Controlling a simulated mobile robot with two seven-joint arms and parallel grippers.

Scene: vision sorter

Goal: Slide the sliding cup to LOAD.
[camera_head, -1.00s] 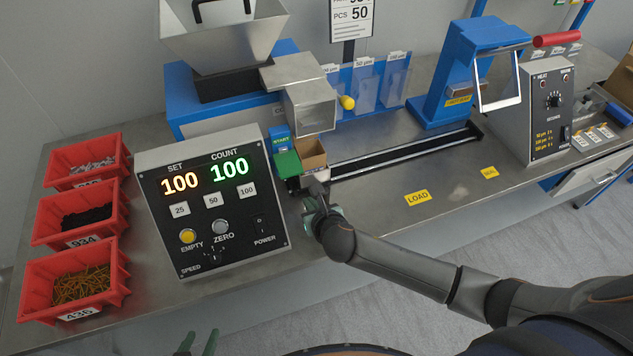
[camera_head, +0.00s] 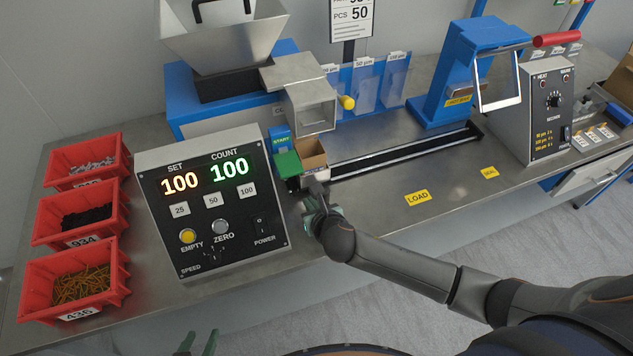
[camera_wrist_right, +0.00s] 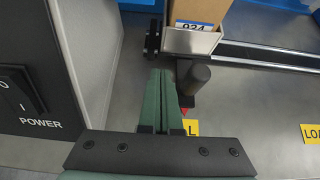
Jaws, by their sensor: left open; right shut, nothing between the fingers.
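The sliding cup (camera_head: 312,155), an open brown box in a metal holder, sits at the left end of the black rail (camera_head: 410,150), beside the green START button. In the right wrist view the cup (camera_wrist_right: 198,10) carries a 934 label, and a dark round knob (camera_wrist_right: 194,78) stands in front of it. My right gripper (camera_wrist_right: 166,78) is shut and empty, its fingers just left of the knob; I cannot tell whether they touch it. It also shows in the head view (camera_head: 314,194). The yellow LOAD label (camera_head: 417,198) lies to the right. My left gripper (camera_head: 198,342) is open at the bottom edge.
The counter box (camera_head: 212,200) stands close left of my right gripper. A metal chute (camera_head: 310,110) hangs above the cup. A blue press (camera_head: 465,75) stands at the rail's right end. The SEAL label (camera_head: 489,172) lies right of LOAD. The table front along the rail is clear.

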